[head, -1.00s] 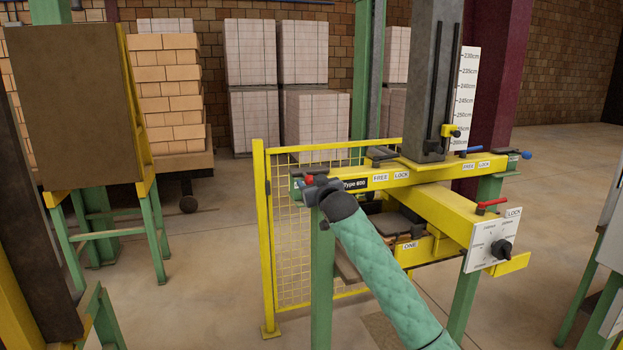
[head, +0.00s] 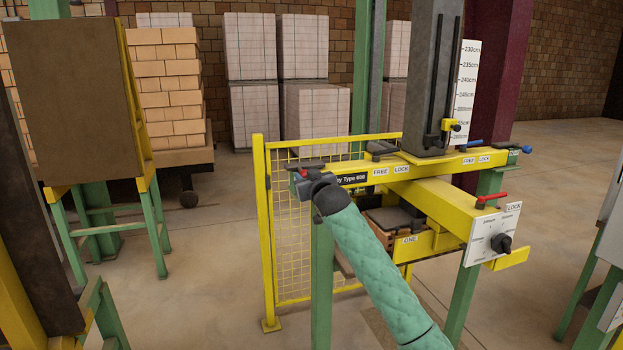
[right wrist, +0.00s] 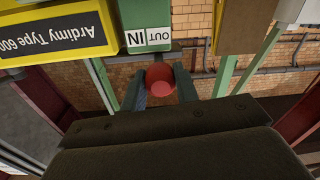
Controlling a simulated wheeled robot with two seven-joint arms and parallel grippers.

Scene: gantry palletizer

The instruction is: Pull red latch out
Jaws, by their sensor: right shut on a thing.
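In the head view only a small red part (head: 303,174) shows at the left end of the yellow beam (head: 345,179). My right gripper (right wrist: 159,88) is shut on the red latch, with one finger on each side. In the head view my right gripper (head: 304,180) partly hides the latch and the beam end. My left gripper is out of view.
A yellow mesh fence (head: 293,230) stands behind and left of the beam end. A red handle (head: 489,198) and a black knob (head: 501,243) sit on the crossbeam at right. A brown panel on a green frame (head: 72,100) stands at left. Floor between is clear.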

